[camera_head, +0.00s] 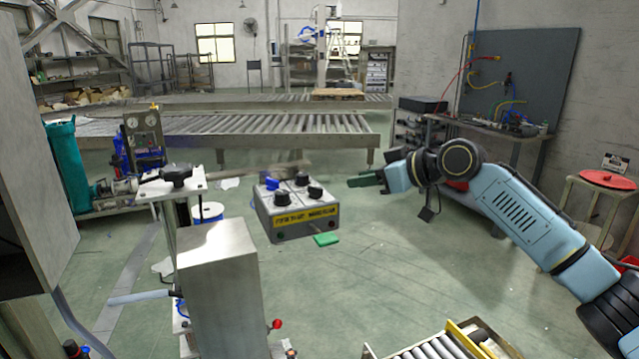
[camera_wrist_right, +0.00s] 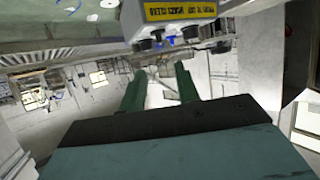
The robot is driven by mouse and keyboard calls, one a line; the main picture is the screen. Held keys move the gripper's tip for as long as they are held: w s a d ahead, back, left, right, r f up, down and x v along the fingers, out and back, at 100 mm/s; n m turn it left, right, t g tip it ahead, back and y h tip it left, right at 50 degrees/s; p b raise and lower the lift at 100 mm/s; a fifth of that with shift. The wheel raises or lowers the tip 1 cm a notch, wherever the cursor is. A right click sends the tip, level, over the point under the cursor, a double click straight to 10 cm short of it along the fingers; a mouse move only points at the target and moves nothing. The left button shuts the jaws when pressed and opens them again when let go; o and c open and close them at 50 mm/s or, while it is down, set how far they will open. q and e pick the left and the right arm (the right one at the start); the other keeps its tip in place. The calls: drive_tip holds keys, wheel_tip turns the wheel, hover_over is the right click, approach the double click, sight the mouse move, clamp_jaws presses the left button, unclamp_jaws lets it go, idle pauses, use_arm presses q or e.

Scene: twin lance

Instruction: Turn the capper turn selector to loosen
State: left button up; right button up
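A grey control box (camera_head: 292,224) with a yellow label stands in the middle of the head view. Its top carries a blue knob (camera_head: 271,183) and three black knobs, one at the front (camera_head: 282,199). I cannot read the label, so I cannot tell which knob is the turn selector. My right gripper (camera_head: 350,182) is right of the box, apart from it, pointing left toward it. In the right wrist view its two green fingers (camera_wrist_right: 158,76) are apart with nothing between them. The box (camera_wrist_right: 180,28) shows upside down at the top there. My left gripper is not seen.
A metal stand with a black star knob (camera_head: 176,177) and a grey housing (camera_head: 222,290) are left of the box. A green piece (camera_head: 326,239) sits at its front. Roller conveyors (camera_head: 230,124) lie behind. A workbench (camera_head: 500,127) is at the right.

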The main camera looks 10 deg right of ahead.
sight(320, 189)
drive_tip(key=x, duration=1.2)
drive_tip(key=shift+a+f, duration=0.15)
clamp_jaws()
